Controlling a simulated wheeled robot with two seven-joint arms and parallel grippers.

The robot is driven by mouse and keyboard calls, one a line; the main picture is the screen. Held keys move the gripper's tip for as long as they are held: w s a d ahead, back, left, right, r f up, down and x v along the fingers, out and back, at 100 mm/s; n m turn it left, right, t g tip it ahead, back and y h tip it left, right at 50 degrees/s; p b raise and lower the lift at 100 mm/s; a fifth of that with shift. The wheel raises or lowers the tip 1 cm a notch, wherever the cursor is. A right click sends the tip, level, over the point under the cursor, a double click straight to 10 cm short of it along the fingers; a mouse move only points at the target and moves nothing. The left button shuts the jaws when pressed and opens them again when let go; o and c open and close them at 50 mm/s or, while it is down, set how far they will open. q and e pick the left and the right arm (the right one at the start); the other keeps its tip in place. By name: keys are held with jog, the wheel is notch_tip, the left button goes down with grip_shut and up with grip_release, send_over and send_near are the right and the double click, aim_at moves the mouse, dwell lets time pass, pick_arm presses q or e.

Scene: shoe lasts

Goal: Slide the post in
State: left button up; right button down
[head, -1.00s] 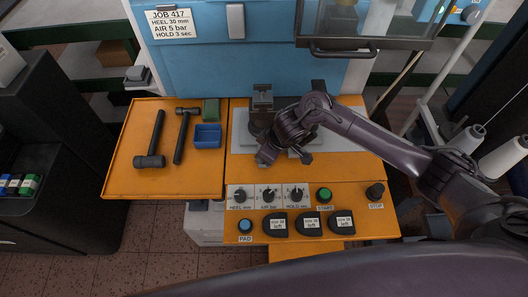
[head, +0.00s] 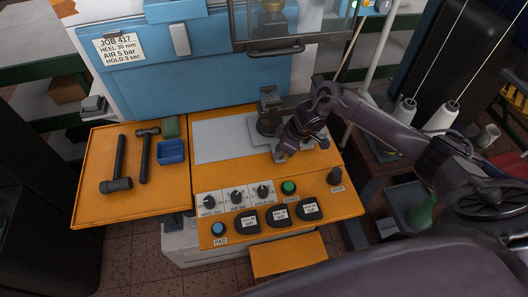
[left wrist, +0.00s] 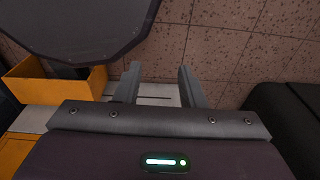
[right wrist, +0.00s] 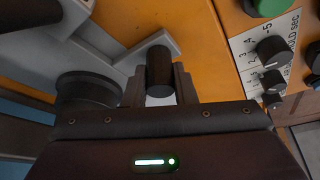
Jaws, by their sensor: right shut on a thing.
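The post (head: 268,108) is a dark grey upright on a round base, standing at the right part of the light grey plate (head: 222,140). My right gripper (head: 282,152) is at its front right side. In the right wrist view its fingers (right wrist: 157,92) are shut on a short dark cylinder (right wrist: 160,66), which looks like the post's handle. The round dark base (right wrist: 88,90) shows to the left there. How the handle joins the post is hidden. My left gripper (left wrist: 159,84) is open and empty, seen only in the left wrist view, above the floor.
A blue bin (head: 171,151) and hammers (head: 117,165) lie on the left tray. A blue machine with a handle bar (head: 275,48) stands behind.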

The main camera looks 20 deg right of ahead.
jog(key=shift+d, duration=0.55)
jog(key=shift+r, duration=0.1)
jog(key=c, duration=1.2)
grip_release()
jog(key=shift+s+d, duration=0.15)
jog(key=shift+d, duration=0.05)
pick_arm(q)
jog(key=shift+s+a, duration=0.15)
jog(key=shift+s, duration=0.7)
jog(key=shift+w+f, duration=0.1)
pick_arm(e)
jog(key=shift+r, duration=0.4)
pick_arm(q)
jog(key=shift+w+f+b, duration=0.1)
jog(key=shift+f+b, duration=0.55)
jog(key=shift+b, duration=0.05)
pick_arm(e)
jog(key=v, duration=0.7)
jog(key=shift+s+d+f, duration=0.1)
jog(key=shift+d, duration=0.05)
